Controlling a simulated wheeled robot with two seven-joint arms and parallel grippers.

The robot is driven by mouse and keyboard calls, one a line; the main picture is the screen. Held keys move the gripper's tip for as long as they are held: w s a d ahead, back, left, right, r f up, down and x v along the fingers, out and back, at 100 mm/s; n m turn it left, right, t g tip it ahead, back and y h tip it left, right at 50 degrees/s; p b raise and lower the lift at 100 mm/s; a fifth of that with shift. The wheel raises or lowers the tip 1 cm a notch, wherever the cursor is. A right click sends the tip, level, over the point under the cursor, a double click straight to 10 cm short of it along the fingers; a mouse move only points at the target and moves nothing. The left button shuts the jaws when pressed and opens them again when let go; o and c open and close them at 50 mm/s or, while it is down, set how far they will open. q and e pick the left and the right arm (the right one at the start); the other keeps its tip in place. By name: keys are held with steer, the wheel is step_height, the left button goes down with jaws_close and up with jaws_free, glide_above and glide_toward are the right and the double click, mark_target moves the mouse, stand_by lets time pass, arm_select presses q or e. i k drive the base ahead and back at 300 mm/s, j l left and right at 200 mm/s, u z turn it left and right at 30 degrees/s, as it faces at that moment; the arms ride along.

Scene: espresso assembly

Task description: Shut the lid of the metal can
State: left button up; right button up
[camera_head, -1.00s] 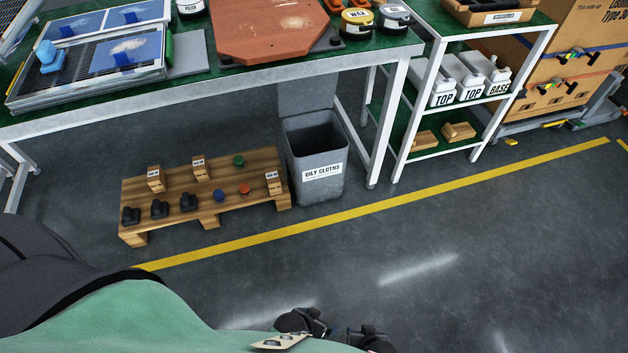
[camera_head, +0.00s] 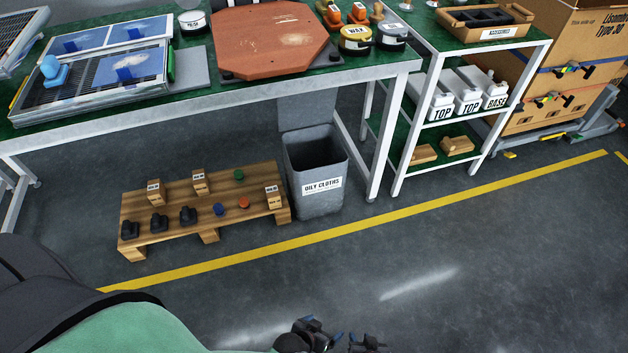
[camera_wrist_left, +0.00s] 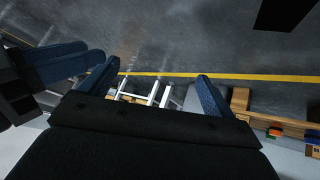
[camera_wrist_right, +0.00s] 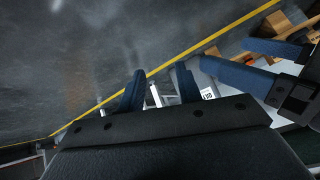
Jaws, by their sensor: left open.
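The metal can (camera_head: 318,188) is a grey bin labelled "OILY CLOTHS" on the floor by the table's right leg. Its lid (camera_head: 307,110) stands upright at the back, partly hidden by the table edge, and the dark inside shows. My left gripper (camera_head: 318,327) is low in the head view, in front of and well apart from the can. Its fingers are spread and empty in the left wrist view (camera_wrist_left: 150,90). My right gripper (camera_head: 366,343) is beside it, cut by the bottom edge. In the right wrist view (camera_wrist_right: 158,90) its fingers are apart with nothing between them.
A wooden pallet (camera_head: 205,222) with small parts stands left of the can. The table (camera_head: 190,97) overhangs the can's back. A white-framed shelf (camera_head: 400,150) stands to the right. A yellow line (camera_head: 400,208) crosses the floor; the floor in front is clear.

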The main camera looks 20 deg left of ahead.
mark_target(298, 111)
steer(key=k+l+u, duration=0.3)
steer(key=k+u, duration=0.35)
steer(key=i+j, duration=0.15)
steer(key=j, duration=0.2)
steer(key=i+j, duration=0.2)
steer(key=j, duration=0.2)
steer(key=i+j+z, duration=0.1)
steer(key=j, duration=0.25)
steer(key=i+j, duration=0.2)
steer(key=j, duration=0.2)
steer(key=i+j, duration=0.15)
steer(key=j, duration=0.2)
steer(key=i+j, duration=0.15)
steer(key=j, duration=0.25)
steer(key=i+j+z, duration=0.1)
steer(key=j, duration=0.25)
steer(key=l, duration=0.35)
steer(key=i+l, duration=0.1)
steer(key=l, duration=0.3)
